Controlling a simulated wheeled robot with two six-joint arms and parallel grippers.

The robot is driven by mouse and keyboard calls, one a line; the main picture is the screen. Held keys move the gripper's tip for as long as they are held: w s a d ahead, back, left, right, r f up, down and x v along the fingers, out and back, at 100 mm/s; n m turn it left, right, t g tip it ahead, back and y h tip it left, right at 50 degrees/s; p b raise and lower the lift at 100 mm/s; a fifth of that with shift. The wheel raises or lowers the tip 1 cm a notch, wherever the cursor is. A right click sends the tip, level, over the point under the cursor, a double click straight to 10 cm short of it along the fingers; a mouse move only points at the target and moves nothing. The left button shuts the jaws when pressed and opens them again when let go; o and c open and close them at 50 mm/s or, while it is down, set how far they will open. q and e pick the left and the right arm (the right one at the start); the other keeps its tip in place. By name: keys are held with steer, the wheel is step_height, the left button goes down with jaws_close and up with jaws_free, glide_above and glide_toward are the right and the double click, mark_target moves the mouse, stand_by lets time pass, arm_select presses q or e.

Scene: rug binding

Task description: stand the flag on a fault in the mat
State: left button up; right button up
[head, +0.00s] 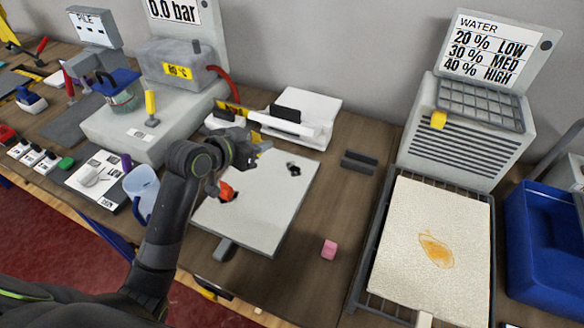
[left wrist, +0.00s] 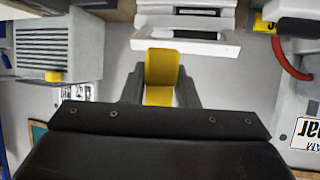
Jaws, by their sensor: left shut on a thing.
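My left gripper (head: 254,150) is shut on the yellow flag (head: 263,147), above the far part of a pale grey board. In the left wrist view the flag (left wrist: 161,72) shows as a yellow piece between the two dark fingers (left wrist: 160,88). A cream mat (head: 405,215) lies on a dark rack at the right, with an orange-brown stain (head: 436,250) near its middle. The grey board (head: 265,215) carries a small black mark (head: 293,169) and an orange-red patch (head: 226,191), partly beside my arm. The flag is apart from the cream mat. My right gripper is not in view.
A pink block (head: 329,249) lies on the table between board and rack. Two dark bars (head: 359,162) lie behind it. A grey box with a water sign (head: 468,130) stands behind the rack. A blue bin (head: 545,240) is at the right. A white holder (head: 300,115) stands behind the board.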

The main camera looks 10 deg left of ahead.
arm_select(q)
steer(key=w+d+f+n+y, duration=0.2)
steer(key=w+d+n+y, duration=0.1)
steer(key=w+d, duration=0.35)
glide_above(294, 170)
steer(key=shift+t, duration=0.3)
step_height(294, 170, down, 6)
steer(key=shift+f+p, duration=0.4)
steer(key=shift+f, duration=1.95)
steer(key=o, duration=1)
steer(key=shift+f, duration=0.15)
